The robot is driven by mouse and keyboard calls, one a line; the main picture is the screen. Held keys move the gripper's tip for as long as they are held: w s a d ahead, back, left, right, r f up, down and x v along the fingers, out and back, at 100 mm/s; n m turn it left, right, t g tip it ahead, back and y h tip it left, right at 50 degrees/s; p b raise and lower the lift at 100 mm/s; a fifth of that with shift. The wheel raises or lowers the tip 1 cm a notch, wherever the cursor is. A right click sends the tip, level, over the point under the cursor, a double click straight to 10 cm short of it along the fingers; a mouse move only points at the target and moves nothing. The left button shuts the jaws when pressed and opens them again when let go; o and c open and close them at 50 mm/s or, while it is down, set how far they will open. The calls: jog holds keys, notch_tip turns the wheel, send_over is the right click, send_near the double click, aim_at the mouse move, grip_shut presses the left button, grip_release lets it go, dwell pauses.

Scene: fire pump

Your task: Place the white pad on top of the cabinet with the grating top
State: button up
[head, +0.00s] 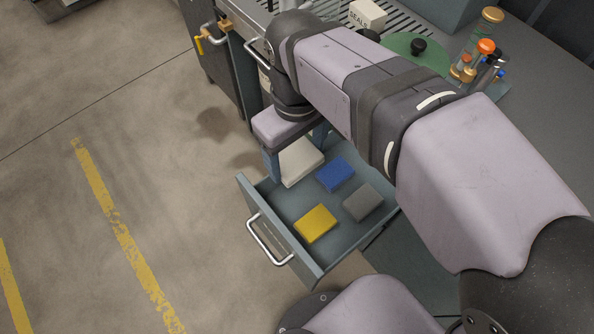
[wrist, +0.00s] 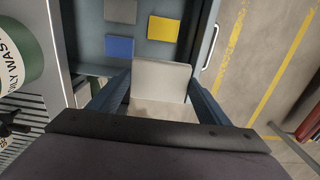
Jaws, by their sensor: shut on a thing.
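The white pad (head: 302,163) is between the fingers of my gripper (head: 296,152), at the far left corner of the open drawer (head: 284,200). My gripper points down and is shut on the pad. In the wrist view the pad (wrist: 160,82) sits between the two blue-grey fingers (wrist: 152,98), its lower part partly hidden by the gripper body. I cannot tell exactly how high the pad is above the drawer floor. The grating top (head: 400,20) of the cabinet shows at the upper edge, behind my arm. Slots also show at lower left in the wrist view (wrist: 22,118).
Blue (head: 335,174), grey (head: 363,202) and yellow (head: 315,223) pads lie in the drawer. A box marked SEALS (head: 368,14) stands by the grating. A green lidded can (head: 400,42) and several bottles (head: 480,60) are to its right.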

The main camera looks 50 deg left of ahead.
aim_at(297, 158)
jog(key=shift+f, duration=2.2)
jog(key=shift+f, duration=0.1)
notch_tip(297, 158, down, 17)
jog(key=shift+f+p, duration=0.2)
jog(key=shift+p, duration=0.2)
jog(key=shift+f, duration=0.2)
jog(key=o, duration=1)
jog(key=shift+f+b, duration=0.1)
jog(key=shift+b, duration=0.4)
notch_tip(297, 158, up, 8)
jog(key=shift+s+f, duration=0.15)
jog(key=shift+f, duration=0.1)
jog(key=shift+c, duration=1)
